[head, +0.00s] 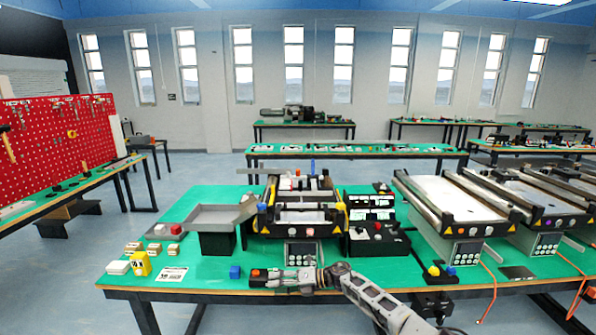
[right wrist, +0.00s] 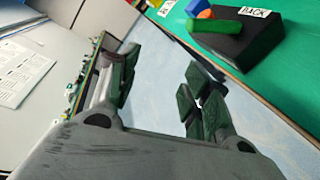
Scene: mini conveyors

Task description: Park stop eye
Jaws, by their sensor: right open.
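I cannot tell for certain which part is the stop eye. My right gripper (head: 296,279) is low at the front edge of the green table, pointing left. In the right wrist view its two dark fingers (right wrist: 160,88) are apart, with nothing between them. A black block (right wrist: 240,35) with a white label lies beyond the fingers, with a green bar, an orange piece and a blue piece (right wrist: 198,8) at one end. A small conveyor (head: 302,217) stands at the table's middle with a keypad below it. My left gripper is not in view.
A grey tray (head: 200,214) on a black stand is left of the conveyor. A black control box (head: 378,240) stands right of it. Larger conveyors (head: 455,205) fill the right.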

